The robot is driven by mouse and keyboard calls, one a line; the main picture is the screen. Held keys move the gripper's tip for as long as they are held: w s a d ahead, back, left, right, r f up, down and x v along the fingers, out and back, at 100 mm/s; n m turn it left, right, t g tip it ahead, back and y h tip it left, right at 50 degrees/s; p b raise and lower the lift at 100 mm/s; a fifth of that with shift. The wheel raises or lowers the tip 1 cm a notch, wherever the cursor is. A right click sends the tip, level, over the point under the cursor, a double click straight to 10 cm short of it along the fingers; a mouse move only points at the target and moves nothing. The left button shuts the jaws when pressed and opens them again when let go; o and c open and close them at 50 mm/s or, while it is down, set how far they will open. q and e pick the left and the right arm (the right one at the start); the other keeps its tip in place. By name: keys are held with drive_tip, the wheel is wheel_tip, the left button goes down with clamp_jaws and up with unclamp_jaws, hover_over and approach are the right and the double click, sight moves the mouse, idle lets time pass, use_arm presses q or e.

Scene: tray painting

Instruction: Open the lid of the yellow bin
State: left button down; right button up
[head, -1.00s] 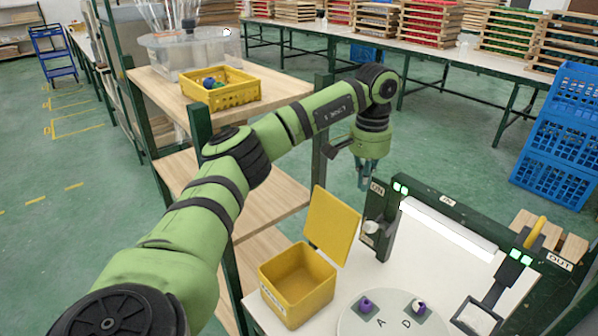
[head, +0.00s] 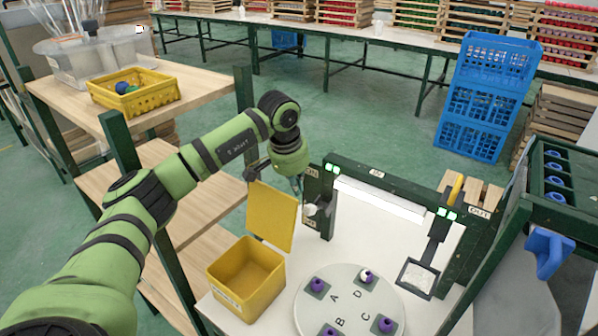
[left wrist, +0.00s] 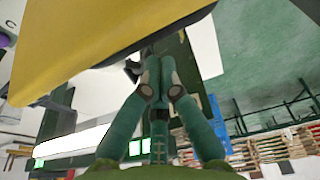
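The yellow bin (head: 262,290) stands on the white table at the lower middle of the head view, its inside showing empty. Its yellow lid (head: 271,216) is open and stands up steeply at the bin's back edge. My left gripper (head: 298,186) is by the lid's upper right corner, beyond the bin; its tips are small there. In the left wrist view the fingers (left wrist: 159,60) meet at their tips with nothing seen between them. A large yellow panel, seemingly the lid (left wrist: 95,38), fills the upper left of that view, close to the fingers. My right gripper is not in view.
A green frame with a switch box (head: 318,205) stands just right of the lid. A round plate (head: 345,302) with purple-based pieces lies right of the bin. A wooden shelf with a yellow basket (head: 135,98) is at left. Blue crates (head: 485,95) stand behind.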

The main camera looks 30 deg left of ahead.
use_arm(q)
drive_tip(key=shift+s+a+r, duration=0.1)
drive_tip(key=shift+s+r, duration=0.1)
drive_tip(key=shift+s, duration=0.3)
drive_tip(key=shift+s+r, duration=0.2)
drive_tip(key=shift+s, duration=0.3)
